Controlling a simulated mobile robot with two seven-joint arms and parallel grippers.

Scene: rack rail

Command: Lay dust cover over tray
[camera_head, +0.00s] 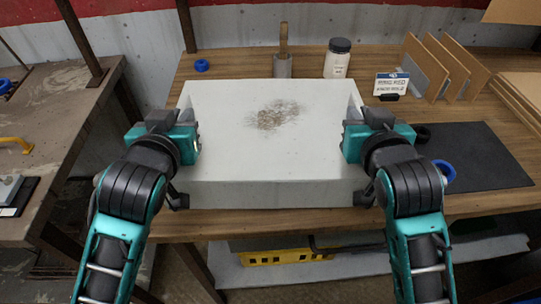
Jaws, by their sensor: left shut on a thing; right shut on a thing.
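A large white box-shaped cover (222,110) sits in the middle of the wooden workbench, with a brown speckled smudge on its flat top. Its pale front side hangs down near the bench's front edge. I take it to be the dust cover; no separate tray can be made out, and anything under it is hidden. My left gripper (190,146) is at the cover's left side and shut on it. My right gripper (351,146) is at the cover's right side and shut on it. The fingertips are partly hidden. I cannot tell whether the cover rests on something or is held up.
Behind the cover stand a wooden-handled brush (283,55) and a dark-lidded jar (338,58). At the right are a small sign (391,84), upright wooden panels (428,66), a black mat (475,157) and a blue ring (446,171). Another bench (60,110) stands left.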

